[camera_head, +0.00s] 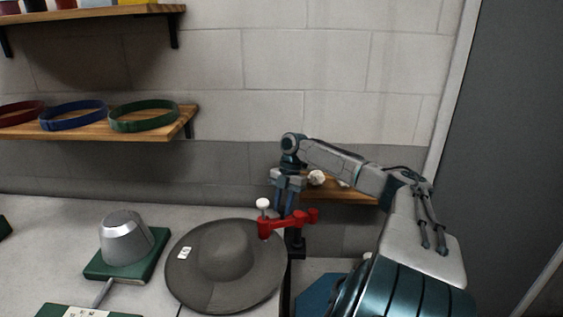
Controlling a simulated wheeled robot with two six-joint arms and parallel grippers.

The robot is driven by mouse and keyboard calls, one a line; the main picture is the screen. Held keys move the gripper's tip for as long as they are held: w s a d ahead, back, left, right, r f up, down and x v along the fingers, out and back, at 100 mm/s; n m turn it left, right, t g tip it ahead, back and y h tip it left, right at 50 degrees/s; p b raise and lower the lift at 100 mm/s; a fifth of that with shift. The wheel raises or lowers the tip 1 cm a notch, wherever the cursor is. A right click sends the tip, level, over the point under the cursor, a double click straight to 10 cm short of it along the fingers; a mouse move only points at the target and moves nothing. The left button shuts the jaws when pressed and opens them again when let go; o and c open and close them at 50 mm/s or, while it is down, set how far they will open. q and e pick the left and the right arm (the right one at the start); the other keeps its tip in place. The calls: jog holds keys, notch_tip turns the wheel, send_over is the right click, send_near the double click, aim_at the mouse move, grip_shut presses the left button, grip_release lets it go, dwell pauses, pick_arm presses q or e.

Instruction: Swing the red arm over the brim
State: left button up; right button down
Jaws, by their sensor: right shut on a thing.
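The grey hat (225,262) lies on the worktop with its wide brim flat and a small white tag on the brim's left side. The red arm (285,223) sits on a dark post (296,245) at the hat's right. Its left end, with a white knob (263,203), overlaps the right part of the brim in the picture; its height above the brim is hard to tell. My right gripper (286,208) reaches down from above and is shut on the red arm, just right of the knob. My left gripper is not in view.
A metal hat block (126,240) on a green base stands left of the hat, with a rod in front. A wooden shelf (85,131) with red, blue and green bands hangs on the wall. A small shelf (338,190) is behind my right arm.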

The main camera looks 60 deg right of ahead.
jog(key=c, duration=1.5)
grip_release()
jog(key=shift+s, duration=0.1)
jog(key=shift+b+v, duration=1.75)
jog(key=shift+v, duration=3.65)
jog(key=shift+d, duration=0.1)
